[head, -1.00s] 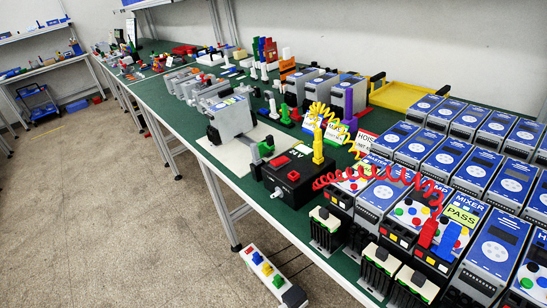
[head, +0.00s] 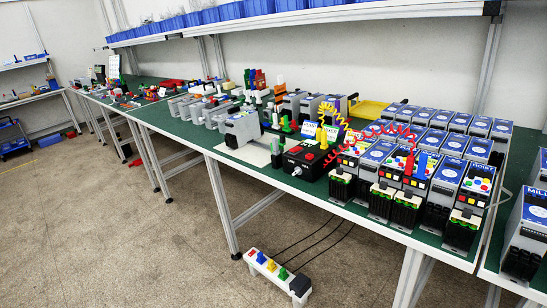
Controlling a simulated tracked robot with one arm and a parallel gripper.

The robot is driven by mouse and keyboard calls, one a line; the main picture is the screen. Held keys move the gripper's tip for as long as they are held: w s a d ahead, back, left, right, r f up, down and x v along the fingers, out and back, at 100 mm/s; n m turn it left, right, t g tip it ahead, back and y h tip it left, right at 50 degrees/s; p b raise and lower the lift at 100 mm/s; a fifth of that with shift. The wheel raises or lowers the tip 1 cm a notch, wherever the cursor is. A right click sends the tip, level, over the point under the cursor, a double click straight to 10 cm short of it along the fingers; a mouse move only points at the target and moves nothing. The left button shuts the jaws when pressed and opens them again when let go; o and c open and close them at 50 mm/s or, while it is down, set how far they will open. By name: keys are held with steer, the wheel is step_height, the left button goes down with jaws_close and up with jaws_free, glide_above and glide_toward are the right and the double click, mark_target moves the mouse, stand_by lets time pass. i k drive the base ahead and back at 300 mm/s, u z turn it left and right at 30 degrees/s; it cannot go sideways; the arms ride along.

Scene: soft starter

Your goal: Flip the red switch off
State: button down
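A white power strip (head: 274,274) lies on the floor below the front edge of the bench. A small red part (head: 251,253) shows at its left end and looks like a switch; its position is too small to tell. Yellow, blue and green plugs sit along the strip, with a dark block at its right end. A black box (head: 304,163) on the bench also has a red part (head: 309,155) on top; I cannot tell whether it is a switch. My gripper is not in view.
The long green-topped bench (head: 170,118) carries many grey and blue units. Bench legs (head: 222,205) stand left of the strip. Dark cables hang down behind the strip. A blue-bin shelf (head: 300,17) runs above. The floor (head: 120,240) in front is clear.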

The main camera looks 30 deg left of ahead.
mark_target(297, 148)
steer(key=k, duration=0.2)
steer(key=u, duration=0.6)
steer(key=i, duration=2.25)
steer(key=z, duration=0.45)
